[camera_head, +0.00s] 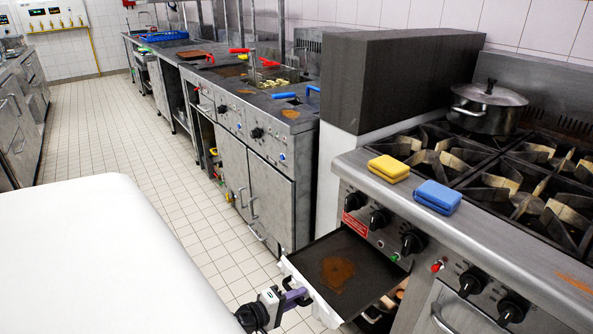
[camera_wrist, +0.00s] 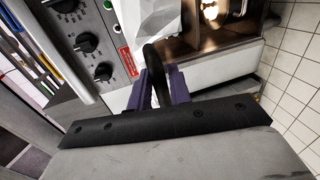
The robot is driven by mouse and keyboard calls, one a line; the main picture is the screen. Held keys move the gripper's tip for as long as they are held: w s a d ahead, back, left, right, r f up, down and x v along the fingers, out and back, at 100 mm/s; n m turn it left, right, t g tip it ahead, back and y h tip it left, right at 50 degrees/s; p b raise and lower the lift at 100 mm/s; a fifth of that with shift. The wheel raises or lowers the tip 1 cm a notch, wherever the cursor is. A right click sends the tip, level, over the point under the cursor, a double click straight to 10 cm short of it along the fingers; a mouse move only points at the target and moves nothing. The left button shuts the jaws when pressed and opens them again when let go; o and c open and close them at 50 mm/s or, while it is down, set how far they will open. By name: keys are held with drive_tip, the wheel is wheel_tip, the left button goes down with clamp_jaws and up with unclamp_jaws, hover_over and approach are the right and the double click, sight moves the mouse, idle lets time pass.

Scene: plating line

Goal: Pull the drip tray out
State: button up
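The drip tray (camera_head: 370,255) sticks well out of the slot under the stove's front panel. Its dark surface carries a brown stain, and its front edge is pale. My gripper (camera_head: 292,298) is at the tray's front edge, at the lower left of the stove. In the wrist view, the purple fingers of my gripper (camera_wrist: 160,88) lie on either side of a black loop handle (camera_wrist: 152,60) and appear closed on it. The tray's rear end is hidden by the stove front.
A fryer counter (camera_head: 262,190) stands further back. Tiled floor (camera_head: 165,170) is clear at the left of the counter.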

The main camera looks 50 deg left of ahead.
drive_tip(key=b+v, duration=0.1)
drive_tip(key=v, duration=1.2)
drive_tip(key=shift+s, duration=0.4)
drive_tip(key=shift+a+r, duration=0.1)
